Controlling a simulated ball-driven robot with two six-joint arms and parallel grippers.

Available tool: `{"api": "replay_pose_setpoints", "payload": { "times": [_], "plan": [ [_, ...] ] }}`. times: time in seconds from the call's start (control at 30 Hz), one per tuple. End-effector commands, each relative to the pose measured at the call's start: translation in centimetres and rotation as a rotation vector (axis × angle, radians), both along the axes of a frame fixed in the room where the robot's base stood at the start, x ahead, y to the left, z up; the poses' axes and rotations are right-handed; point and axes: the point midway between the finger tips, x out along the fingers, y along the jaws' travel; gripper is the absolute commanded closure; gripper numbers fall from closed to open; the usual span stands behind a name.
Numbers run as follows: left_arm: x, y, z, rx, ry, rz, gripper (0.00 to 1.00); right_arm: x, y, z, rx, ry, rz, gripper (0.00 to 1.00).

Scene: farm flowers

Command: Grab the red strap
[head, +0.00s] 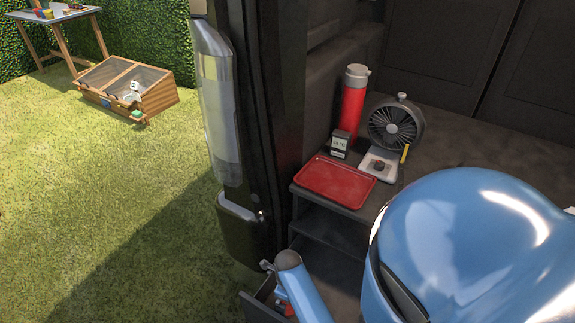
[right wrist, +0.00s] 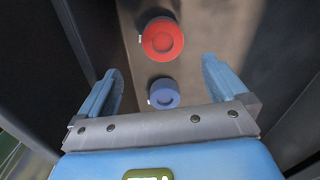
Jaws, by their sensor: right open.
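The red strap (right wrist: 162,38) is a round coil lying on the dark floor of a narrow compartment in the right wrist view. A smaller-looking blue coil (right wrist: 163,93) lies nearer to my right gripper. My right gripper (right wrist: 160,72) is open and empty, its two blue fingers either side of the blue coil in the picture, with the red strap beyond the fingertips. Neither coil is held.
A red tray (head: 336,181) lies on the dark shelf unit above the drawer. A red flask (head: 354,103), a fan (head: 394,127) and a small clock-like device (head: 340,143) stand behind it. Dark compartment walls are close on both sides. Open grass (head: 110,205) lies left.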

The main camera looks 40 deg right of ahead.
Motion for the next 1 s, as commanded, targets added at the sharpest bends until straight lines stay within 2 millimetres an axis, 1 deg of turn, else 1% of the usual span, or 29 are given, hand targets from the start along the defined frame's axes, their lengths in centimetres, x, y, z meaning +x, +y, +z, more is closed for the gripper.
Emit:
{"api": "replay_pose_setpoints", "payload": {
  "times": [0.03, 0.3, 0.57, 0.67, 0.8, 0.9, 1.0],
  "plan": [
    [0.0, 0.0, -0.6, 0.000, 0.000, 0.000, 0.57, 0.0, 0.0, -0.9, 0.001, 0.001, 0.000, 0.00],
    [0.0, 0.0, -1.9, 0.000, 0.000, 0.000, 0.57, 0.0, 0.0, -4.4, 0.001, 0.001, 0.000, 0.00],
    [0.0, 0.0, -2.4, 0.000, 0.000, 0.000, 0.57, 0.1, -0.1, -5.7, 0.000, 0.000, 0.000, 0.00],
    [0.0, 0.0, -3.1, 0.000, 0.000, 0.000, 0.57, 0.3, -0.2, -6.8, 0.000, 0.000, 0.000, 0.00],
    [0.0, 0.0, -4.3, 0.000, 0.000, 0.000, 0.57, 0.6, -0.3, -8.7, 0.000, 0.000, 0.000, 0.00],
    [0.0, 0.0, -4.7, 0.000, 0.000, 0.000, 0.57, 0.5, -0.3, -9.7, 0.001, 0.001, 0.000, 0.00],
    [0.0, 0.0, -4.9, 0.000, 0.000, 0.000, 0.57, 0.5, -0.3, -10.3, 0.000, 0.000, 0.000, 0.00]
  ]
}}
